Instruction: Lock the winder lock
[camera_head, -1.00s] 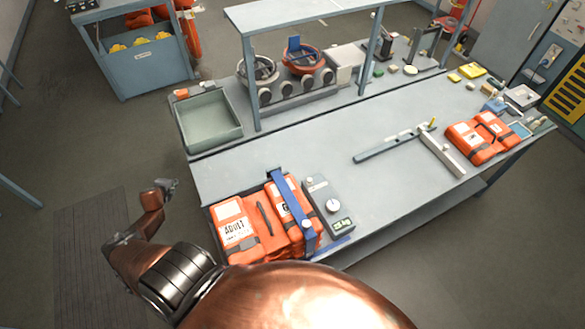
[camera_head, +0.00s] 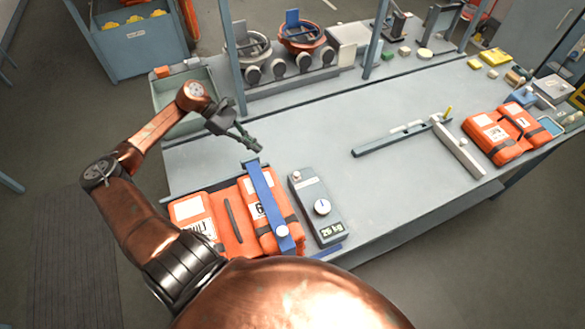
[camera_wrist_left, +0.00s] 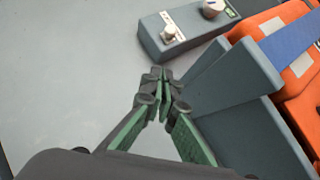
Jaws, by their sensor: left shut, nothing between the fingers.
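A grey control box (camera_head: 318,207) lies on the bench beside an orange life jacket pack (camera_head: 240,215). It has a small pale knob (camera_head: 296,176) near its far end, a round white dial (camera_head: 321,207) and a lit display. In the left wrist view the small knob (camera_wrist_left: 169,32) and part of the dial (camera_wrist_left: 212,8) show at the top. A blue bar (camera_head: 266,195) crosses the pack, with a white knob (camera_head: 282,231) at its near end. I cannot tell which part is the winder lock. My left gripper (camera_head: 257,147) is shut and empty, apart from the box, beyond its far end.
Grey plates (camera_wrist_left: 235,90) of the pack's holder stand close right of my left gripper in the wrist view. A grey rail (camera_head: 390,140) and another orange pack (camera_head: 503,135) lie farther right. The bench (camera_head: 300,120) between is clear.

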